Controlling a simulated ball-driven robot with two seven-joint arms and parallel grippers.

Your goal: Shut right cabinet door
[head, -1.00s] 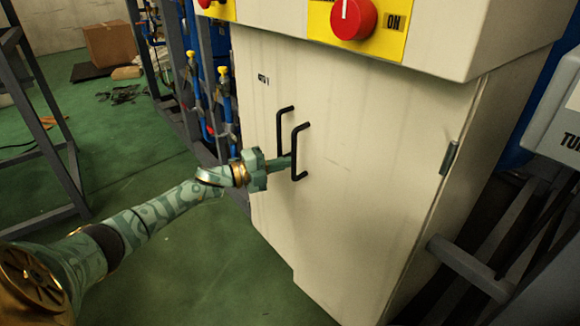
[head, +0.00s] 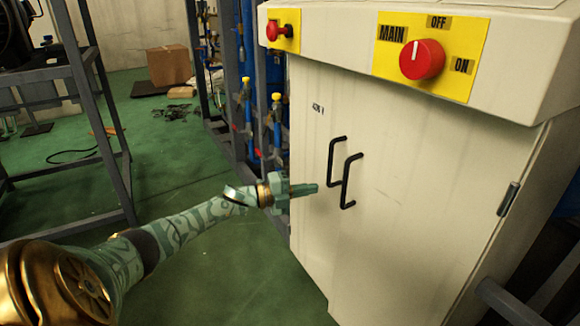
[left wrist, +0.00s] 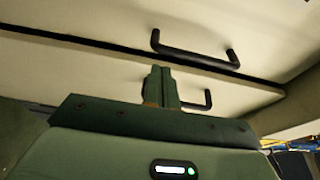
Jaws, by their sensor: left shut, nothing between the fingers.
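The right cabinet door (head: 430,200) is a cream panel with a black bar handle (head: 346,181) near its left edge and a hinge (head: 508,198) at its right. It looks almost flush with the left door (head: 308,150), whose black handle (head: 334,160) is just beside. In the left wrist view a dark gap (left wrist: 80,43) runs between the two panels. My left gripper (head: 316,188) is shut and empty, its tips just left of the handles. Its fingers (left wrist: 162,87) partly cover one handle (left wrist: 190,104) in the wrist view; the other handle (left wrist: 195,56) is above. My right gripper is out of view.
A control panel with a red main knob (head: 422,60) and a smaller red knob (head: 280,32) juts out above the doors. Blue pipes (head: 277,110) and a grey frame (head: 110,110) stand to the left. Green floor (head: 190,170) is open between them.

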